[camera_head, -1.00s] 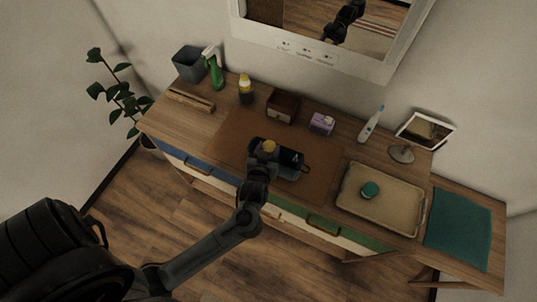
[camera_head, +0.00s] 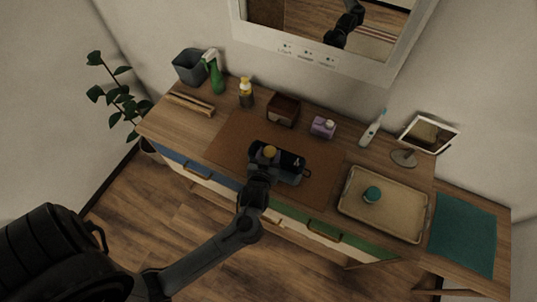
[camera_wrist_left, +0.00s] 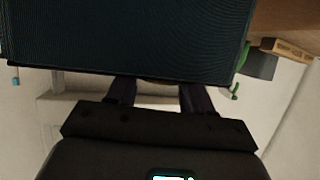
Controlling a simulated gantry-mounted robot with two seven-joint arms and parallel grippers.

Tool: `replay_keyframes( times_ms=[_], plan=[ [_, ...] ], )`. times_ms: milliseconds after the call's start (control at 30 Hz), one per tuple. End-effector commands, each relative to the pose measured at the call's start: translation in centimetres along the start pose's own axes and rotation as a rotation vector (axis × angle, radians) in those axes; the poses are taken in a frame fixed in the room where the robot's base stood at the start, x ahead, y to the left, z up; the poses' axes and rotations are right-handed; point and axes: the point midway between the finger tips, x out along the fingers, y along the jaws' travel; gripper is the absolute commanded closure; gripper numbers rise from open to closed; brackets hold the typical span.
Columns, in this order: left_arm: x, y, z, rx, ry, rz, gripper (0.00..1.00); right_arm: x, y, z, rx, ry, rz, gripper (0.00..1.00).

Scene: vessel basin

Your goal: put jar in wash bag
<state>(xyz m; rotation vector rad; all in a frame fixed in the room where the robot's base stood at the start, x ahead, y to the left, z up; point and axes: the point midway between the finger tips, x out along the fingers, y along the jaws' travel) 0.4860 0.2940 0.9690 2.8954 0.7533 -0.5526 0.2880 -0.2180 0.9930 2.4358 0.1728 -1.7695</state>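The dark blue wash bag (camera_head: 290,163) lies on the brown mat in the middle of the counter, with a dark opening along its top and a loop at its right end. My left gripper (camera_head: 268,160) is over the bag's left part. A gold-topped jar (camera_head: 270,152) shows at its fingertips. In the left wrist view, the fingers (camera_wrist_left: 159,95) stand apart around a tan edge of the jar (camera_wrist_left: 160,82). The bag's dark textured side (camera_wrist_left: 130,40) hides most of the jar there. My right gripper is out of view.
A brown box (camera_head: 284,110), purple bottle (camera_head: 323,127), yellow-capped bottle (camera_head: 246,93) and green spray bottle (camera_head: 216,75) stand behind. The mat (camera_head: 228,140) is bare left of the bag.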

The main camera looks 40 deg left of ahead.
Motion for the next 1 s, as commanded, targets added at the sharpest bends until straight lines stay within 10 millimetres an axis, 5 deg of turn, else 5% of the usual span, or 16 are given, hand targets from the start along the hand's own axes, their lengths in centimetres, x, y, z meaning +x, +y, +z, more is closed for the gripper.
replay_keyframes(
  times_ms=[167, 767, 1000],
  plan=[
    [0.1, -0.3, 1.4, 0.005, -0.028, -0.006, 0.23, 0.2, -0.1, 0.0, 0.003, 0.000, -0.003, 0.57],
    [-0.2, -0.6, 0.5, 0.005, -0.028, -0.013, 0.23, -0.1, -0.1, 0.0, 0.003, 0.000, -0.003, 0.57],
    [-3.9, -0.4, 0.1, 0.002, -0.025, -0.007, 0.23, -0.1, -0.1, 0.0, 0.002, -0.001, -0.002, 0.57]
  ],
)
